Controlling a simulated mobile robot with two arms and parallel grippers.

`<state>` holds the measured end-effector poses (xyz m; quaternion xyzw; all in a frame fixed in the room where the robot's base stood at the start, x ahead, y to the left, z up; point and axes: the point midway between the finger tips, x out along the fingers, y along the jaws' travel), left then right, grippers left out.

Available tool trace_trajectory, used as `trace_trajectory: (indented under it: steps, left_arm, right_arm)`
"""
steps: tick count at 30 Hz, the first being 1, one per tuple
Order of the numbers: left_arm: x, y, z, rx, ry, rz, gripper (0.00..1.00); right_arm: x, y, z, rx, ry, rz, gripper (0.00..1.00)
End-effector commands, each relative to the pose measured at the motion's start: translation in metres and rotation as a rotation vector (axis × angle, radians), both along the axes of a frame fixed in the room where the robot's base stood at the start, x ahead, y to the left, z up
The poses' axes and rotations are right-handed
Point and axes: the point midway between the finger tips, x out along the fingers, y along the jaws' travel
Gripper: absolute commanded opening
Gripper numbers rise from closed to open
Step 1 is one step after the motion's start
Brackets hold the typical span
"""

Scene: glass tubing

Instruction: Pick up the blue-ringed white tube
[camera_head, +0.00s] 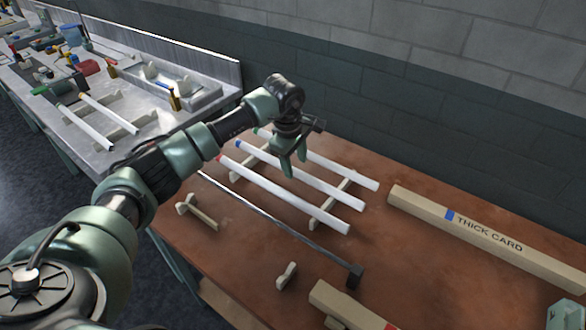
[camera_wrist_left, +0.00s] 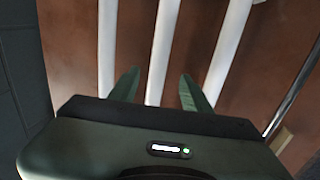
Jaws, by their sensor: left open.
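The blue-ringed white tube (camera_head: 325,188) is the middle one of three white tubes lying side by side across a pale rack on the brown bench. Its blue end (camera_head: 238,144) is at the far left. My left gripper (camera_head: 294,168) is open above the tubes, fingers pointing down, and hides part of them. In the left wrist view the middle tube (camera_wrist_left: 162,50) runs between the open fingers (camera_wrist_left: 159,74). I cannot tell how far above it the fingertips are.
The red-ended tube (camera_head: 290,197) and green-ended tube (camera_head: 345,170) lie on either side. A thin dark rod (camera_head: 285,235) lies in front. A long "THICK CARD" box (camera_head: 490,236) is at right. Small pale supports (camera_head: 287,276) stand nearby. A metal bench (camera_head: 150,122) is at left.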

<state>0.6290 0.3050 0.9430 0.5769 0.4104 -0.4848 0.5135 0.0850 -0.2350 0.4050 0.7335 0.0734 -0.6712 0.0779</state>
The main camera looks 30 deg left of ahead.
Motion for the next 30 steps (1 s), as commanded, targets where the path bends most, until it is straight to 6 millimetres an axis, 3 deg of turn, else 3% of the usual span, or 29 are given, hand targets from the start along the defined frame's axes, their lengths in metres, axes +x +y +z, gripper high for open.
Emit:
trace_trajectory:
  steps: [2, 7, 15, 20, 21, 30]
  left_arm:
    - [0.004, -0.003, -0.01, -0.002, 0.005, 0.0, 0.48]
    - [0.009, -0.003, -0.031, -0.002, 0.003, 0.0, 0.48]
    - [0.01, -0.003, -0.034, -0.003, 0.0, -0.001, 0.48]
    - [0.01, -0.003, -0.034, -0.003, 0.0, -0.001, 0.04]
    - [0.01, -0.003, -0.034, -0.003, 0.0, -0.001, 0.0]
    - [0.01, -0.003, -0.033, -0.003, -0.001, -0.001, 0.0]
  right_arm:
    - [0.0, 0.001, 0.011, 0.001, 0.0, 0.0, 0.36]
    - [0.0, 0.001, 0.013, 0.002, 0.0, 0.0, 0.36]
    - [0.0, 0.002, 0.013, 0.002, -0.001, 0.0, 0.36]
    - [0.001, 0.001, 0.013, 0.002, -0.001, 0.0, 0.36]
    - [0.001, 0.001, 0.013, 0.002, -0.002, 0.0, 0.36]
    - [0.002, 0.001, 0.013, 0.002, -0.003, 0.001, 0.36]
